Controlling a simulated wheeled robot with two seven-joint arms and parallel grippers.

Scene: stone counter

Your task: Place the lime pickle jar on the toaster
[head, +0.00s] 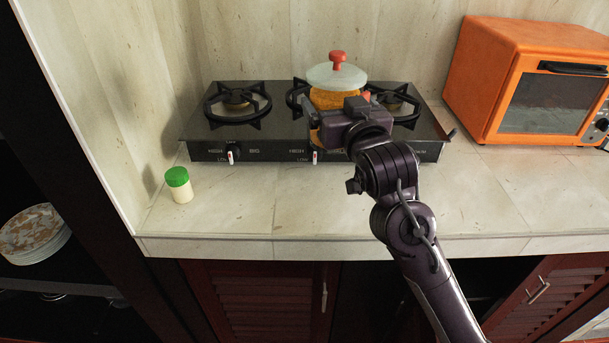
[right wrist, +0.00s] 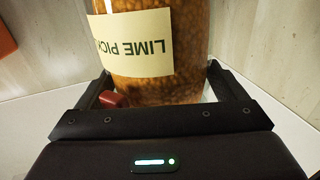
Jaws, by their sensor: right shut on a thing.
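I cannot tell whether the jar is clear of the stove. The orange toaster (head: 492,75) stands at the right back of the counter, with a bare flat top. My left gripper is not in view.
A small green-capped jar (head: 180,185) stands at the left. The counter (head: 500,195) is clear in front of the toaster. Plates (head: 35,232) sit on a lower left shelf.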

